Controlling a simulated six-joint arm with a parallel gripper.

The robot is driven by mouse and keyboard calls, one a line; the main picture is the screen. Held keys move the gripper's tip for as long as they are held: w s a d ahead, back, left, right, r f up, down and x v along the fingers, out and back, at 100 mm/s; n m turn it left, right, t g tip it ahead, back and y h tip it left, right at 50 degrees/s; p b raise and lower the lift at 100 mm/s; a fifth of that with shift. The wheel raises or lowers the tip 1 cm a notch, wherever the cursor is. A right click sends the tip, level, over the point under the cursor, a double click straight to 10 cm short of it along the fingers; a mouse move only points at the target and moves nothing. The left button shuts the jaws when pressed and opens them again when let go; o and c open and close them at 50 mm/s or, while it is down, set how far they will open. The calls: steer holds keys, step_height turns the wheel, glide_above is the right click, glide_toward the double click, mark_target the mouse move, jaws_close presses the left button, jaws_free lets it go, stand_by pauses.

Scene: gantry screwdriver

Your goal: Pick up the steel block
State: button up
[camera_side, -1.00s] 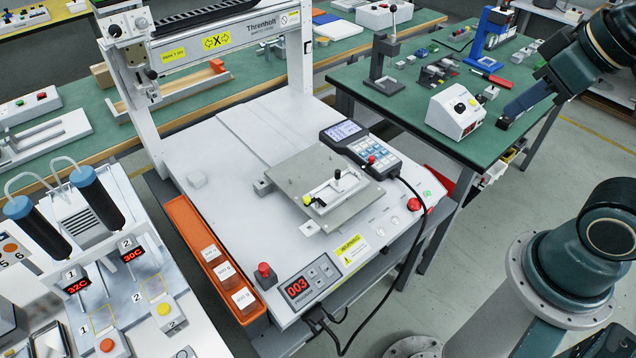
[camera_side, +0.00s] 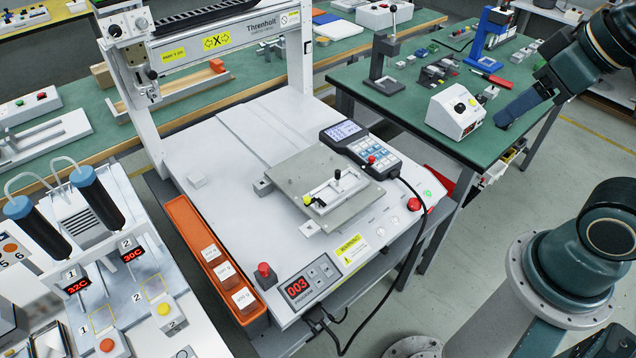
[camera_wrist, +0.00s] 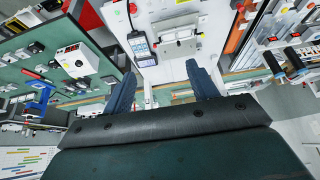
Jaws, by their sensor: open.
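Small plain blocks lie on the white gantry machine, and I cannot tell for certain which is the steel block. A grey metallic block (camera_side: 263,186) sits at the left corner of the grey fixture plate (camera_side: 300,172). A paler block (camera_side: 197,180) lies apart on the white bed, left of the plate. My gripper (camera_side: 503,118) is at the upper right, far from both blocks and in front of the green bench. In the wrist view my gripper (camera_wrist: 160,70) has its two blue fingers wide apart with nothing between them. The blocks are too small to make out there.
The gantry frame (camera_side: 129,75) rises behind the bed. A keypad pendant (camera_side: 360,148) with a black cable lies right of the plate. An orange tray (camera_side: 183,216) with labelled blocks runs along the left side. The green bench (camera_side: 420,140) carries presses and a white control box (camera_side: 455,110).

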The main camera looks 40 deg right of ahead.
steer(key=w+a+f+n+g+y, duration=0.1)
steer(key=w+a+n, duration=0.5)
steer(key=w, duration=0.6)
steer(key=w+a+f+n+g+y, duration=0.15)
steer(key=w+a+n, duration=0.25)
steer(key=w+a, duration=0.65)
steer(key=n+g+y, duration=0.2)
steer(key=n+g, duration=0.1)
steer(key=n, duration=0.5)
glide_above(212, 252)
steer(key=d, duration=0.2)
steer(key=shift+d+f, duration=0.15)
steer(key=shift+f, duration=15.6)
steer(key=shift+f, duration=0.1)
